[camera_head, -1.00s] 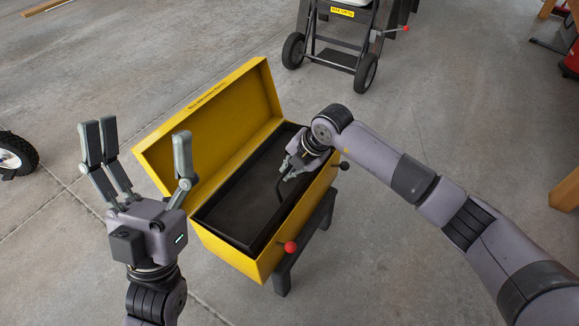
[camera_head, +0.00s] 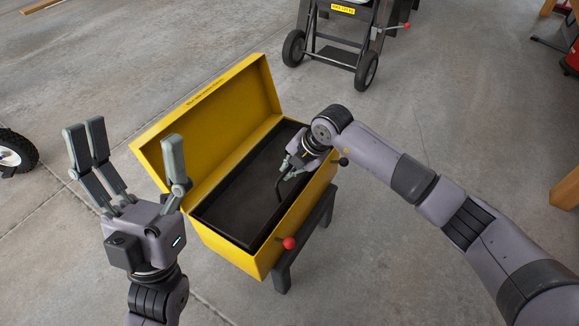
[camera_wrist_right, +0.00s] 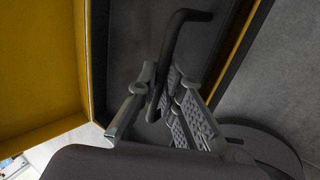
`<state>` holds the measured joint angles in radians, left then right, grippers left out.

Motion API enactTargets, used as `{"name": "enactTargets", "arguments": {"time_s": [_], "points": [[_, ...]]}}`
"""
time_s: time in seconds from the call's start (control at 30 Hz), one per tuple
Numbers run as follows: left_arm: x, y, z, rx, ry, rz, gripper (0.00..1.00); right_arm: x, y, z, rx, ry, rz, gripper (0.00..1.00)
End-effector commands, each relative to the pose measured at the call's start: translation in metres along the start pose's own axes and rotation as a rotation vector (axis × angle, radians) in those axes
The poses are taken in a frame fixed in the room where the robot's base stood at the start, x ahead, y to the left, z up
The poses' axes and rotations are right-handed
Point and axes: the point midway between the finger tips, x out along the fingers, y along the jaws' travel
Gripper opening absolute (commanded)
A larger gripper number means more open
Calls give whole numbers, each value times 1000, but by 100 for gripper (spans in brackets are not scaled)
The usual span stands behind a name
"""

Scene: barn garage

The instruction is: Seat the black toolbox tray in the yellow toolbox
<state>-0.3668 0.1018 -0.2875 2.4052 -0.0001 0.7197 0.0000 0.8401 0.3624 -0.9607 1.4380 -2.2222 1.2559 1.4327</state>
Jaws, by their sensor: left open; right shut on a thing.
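The yellow toolbox (camera_head: 222,248) stands with its lid (camera_head: 205,122) open on a dark stand. The black toolbox tray (camera_head: 232,205) is inside the box opening, with its rim near the level of the box's walls; I cannot tell whether it rests fully down. My right gripper (camera_head: 285,175) is shut on the tray's black handle, at the tray's right part. In the right wrist view, the fingers (camera_wrist_right: 165,105) close around the bent handle (camera_wrist_right: 174,50). My left gripper (camera_head: 128,165) is open and empty, raised to the left of the toolbox. The tray's underside is hidden.
A red ball knob (camera_head: 289,243) and a black knob (camera_head: 343,161) stick out at the toolbox's front side. The dark stand (camera_head: 310,238) is under it. A wheeled cart (camera_head: 335,50) is behind, and a wheel (camera_head: 15,152) shows at left. Floor around is mostly clear.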

Motion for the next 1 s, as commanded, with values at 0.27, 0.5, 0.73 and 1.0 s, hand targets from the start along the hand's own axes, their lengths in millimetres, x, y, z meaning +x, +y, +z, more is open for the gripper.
{"name": "enactTargets", "arguments": {"time_s": [0.27, 0.5, 0.73, 1.0], "points": [[0, 0, 0, 0, 0, 0, 78, 0, 3, -2, -2, 2, 7, 23], [0, 0, 0, 0, -1, 0, 78, -1, 2, -1, -2, 1, 6, 31], [0, 0, 0, 0, -1, 0, 78, 0, 1, 0, -1, 1, 1, 41], [0, 0, 0, 1, -1, 0, 78, -1, 1, 0, -1, 0, 2, 59]]}}
